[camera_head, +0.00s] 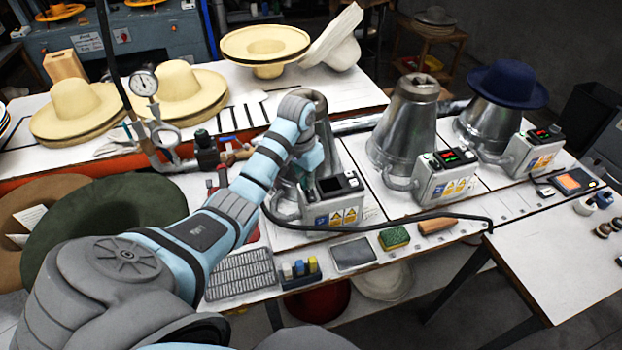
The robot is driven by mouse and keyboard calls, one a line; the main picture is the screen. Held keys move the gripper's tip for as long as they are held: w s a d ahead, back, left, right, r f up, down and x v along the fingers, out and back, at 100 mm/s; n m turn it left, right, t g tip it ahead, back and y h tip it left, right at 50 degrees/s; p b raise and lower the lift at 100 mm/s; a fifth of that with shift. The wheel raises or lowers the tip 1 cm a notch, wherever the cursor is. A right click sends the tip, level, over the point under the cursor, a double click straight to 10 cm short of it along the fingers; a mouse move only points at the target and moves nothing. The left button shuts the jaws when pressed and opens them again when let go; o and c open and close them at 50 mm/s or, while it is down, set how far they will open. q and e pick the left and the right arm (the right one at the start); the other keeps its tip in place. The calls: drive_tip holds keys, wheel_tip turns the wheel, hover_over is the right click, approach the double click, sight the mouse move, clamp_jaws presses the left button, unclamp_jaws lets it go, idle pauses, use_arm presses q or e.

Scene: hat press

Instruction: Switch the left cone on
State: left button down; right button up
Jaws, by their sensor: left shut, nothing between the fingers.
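The left metal cone (328,128) stands partly hidden behind my left arm. Its grey control box (322,213) sits in front of it, with yellow and blue warning labels and a dark panel on top (339,184). No lit digits show on that panel. My left gripper (306,180) is shut and empty, pointing down at the left edge of the box top. The wrist hides part of the fingers, and I cannot tell whether they touch the box or a switch. My right gripper is out of view.
The middle cone (403,125) and the right cone with a navy hat (508,84) have boxes with lit red and green displays. A black cable (400,222) runs along the bench front. A gauge on a stand (144,84) and straw hats (75,108) are at left.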

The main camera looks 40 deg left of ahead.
sight(308, 191)
use_arm(q)
drive_tip(key=shift+f, duration=1)
drive_tip(key=shift+r, duration=0.15)
drive_tip(key=shift+r+p, duration=0.35)
drive_tip(key=shift+r, duration=3.05)
drive_tip(key=shift+f, duration=0.1)
